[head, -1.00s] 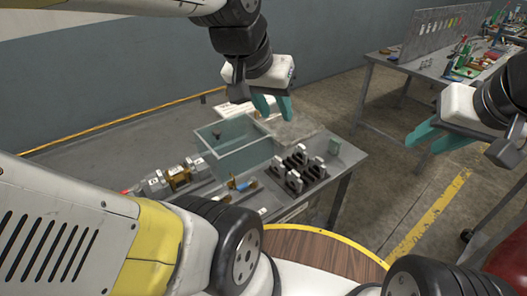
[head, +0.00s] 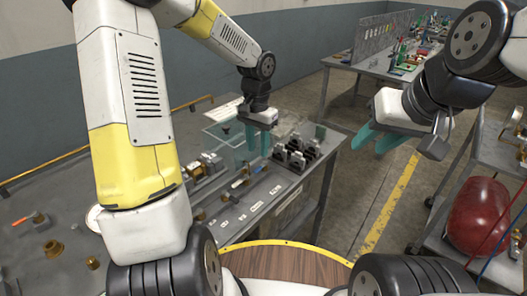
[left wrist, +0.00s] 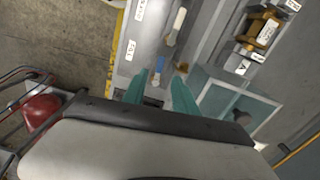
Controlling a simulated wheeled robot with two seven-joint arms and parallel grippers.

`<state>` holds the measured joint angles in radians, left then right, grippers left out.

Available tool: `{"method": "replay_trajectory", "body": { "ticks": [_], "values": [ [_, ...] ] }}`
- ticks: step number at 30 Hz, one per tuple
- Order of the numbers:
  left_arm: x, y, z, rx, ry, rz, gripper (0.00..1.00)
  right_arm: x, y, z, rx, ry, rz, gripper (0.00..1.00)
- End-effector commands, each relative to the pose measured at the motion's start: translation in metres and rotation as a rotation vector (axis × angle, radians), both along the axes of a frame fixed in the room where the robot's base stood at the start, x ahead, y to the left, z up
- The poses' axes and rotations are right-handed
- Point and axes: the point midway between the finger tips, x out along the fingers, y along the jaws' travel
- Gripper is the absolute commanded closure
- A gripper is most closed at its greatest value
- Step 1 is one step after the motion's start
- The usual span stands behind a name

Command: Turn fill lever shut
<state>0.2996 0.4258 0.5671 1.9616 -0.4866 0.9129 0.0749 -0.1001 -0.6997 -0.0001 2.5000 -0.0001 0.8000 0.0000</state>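In the left wrist view the blue handle (left wrist: 158,66) is just beyond my fingertips, beside a pale handle (left wrist: 179,20) on a brass fitting. My right gripper (head: 372,147) hangs clear of the bench, fingers apart and empty.
A clear teal-walled tank (left wrist: 213,89) stands beside the levers. Black-and-grey blocks (head: 298,150) sit right of my left gripper. A brass fitting with metal ends (head: 203,165) lies to the left. A cart carries a red tank (head: 478,216) at right. Open floor separates them.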

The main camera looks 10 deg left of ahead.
Motion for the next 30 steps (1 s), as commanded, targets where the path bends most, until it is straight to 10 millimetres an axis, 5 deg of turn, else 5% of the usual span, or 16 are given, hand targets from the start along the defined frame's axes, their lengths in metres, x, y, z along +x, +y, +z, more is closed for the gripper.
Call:
{"method": "replay_trajectory", "body": {
  "ticks": [12,23,28,30],
  "values": [
    [-0.001,0.000,-0.061,0.000,0.003,0.000,0.66,0.000,0.000,0.000,0.000,0.000,0.000,0.66],
    [-0.001,0.000,-0.068,0.000,0.001,0.000,0.66,0.000,0.000,0.000,0.000,0.000,0.000,0.66],
    [-0.001,0.000,-0.068,0.000,0.001,0.000,0.95,0.000,0.000,0.000,0.000,0.000,0.000,0.66],
    [-0.001,0.000,-0.068,0.000,0.001,0.000,1.00,0.000,0.000,0.000,0.000,0.000,0.000,0.66]
  ]
}}
